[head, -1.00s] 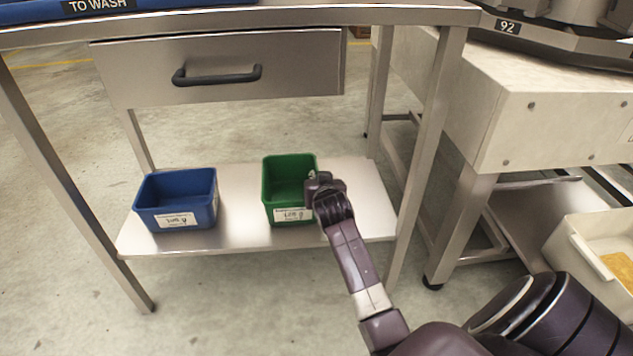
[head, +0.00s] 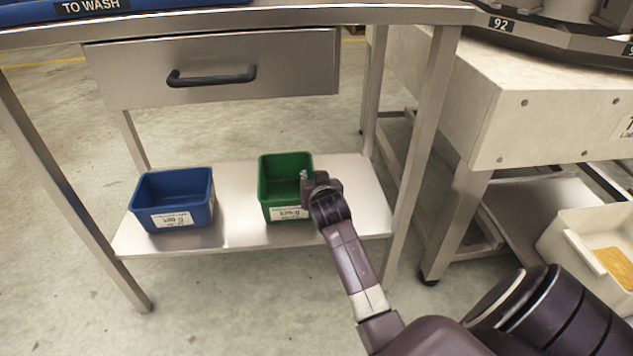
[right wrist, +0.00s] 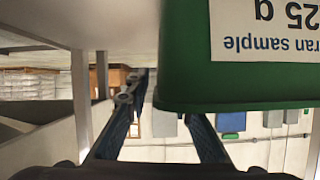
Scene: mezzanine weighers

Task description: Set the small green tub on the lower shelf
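The small green tub (head: 267,190) stands upright on the lower shelf (head: 243,232) of the steel table, right of a blue tub. It has a white label on its front. In the right wrist view the tub (right wrist: 185,60) fills the upper right with its label upside down. My right gripper (head: 308,180) is at the tub's right wall. In the wrist view its fingers are spread apart, one outside the wall with a small gap, the other partly hidden behind the rim. My left gripper is not in view.
The blue tub (head: 147,190) stands on the shelf's left part. A closed drawer (head: 215,55) hangs above the shelf. Table legs (head: 425,140) bound it on the right. Bare shelf shows between the tubs. A cream bin (head: 585,245) is at far right.

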